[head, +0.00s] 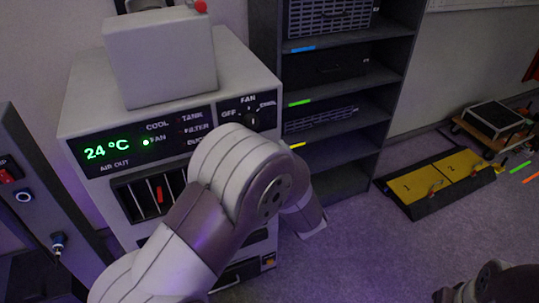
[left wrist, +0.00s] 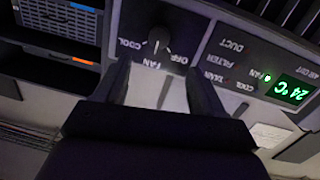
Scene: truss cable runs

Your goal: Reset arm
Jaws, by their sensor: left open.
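My left arm (head: 235,175) reaches up in front of the grey air-cooling unit (head: 240,75) in the head view, and its gripper is not clearly visible there. In the left wrist view, which is upside down, my left gripper (left wrist: 160,70) is open and empty, with two dark fingers apart. Past the fingers is the unit's black fan knob (left wrist: 158,38), with OFF, FAN and COOL around it. The knob also shows in the head view (head: 253,120). The green display (head: 106,149) reads 24 °C. Part of my right arm (head: 492,283) shows at the bottom right; its gripper is out of sight.
A dark rack (head: 395,85) with several shelves stands right of the unit. A dark panel (head: 30,170) stands at the left. Floor at centre right is clear.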

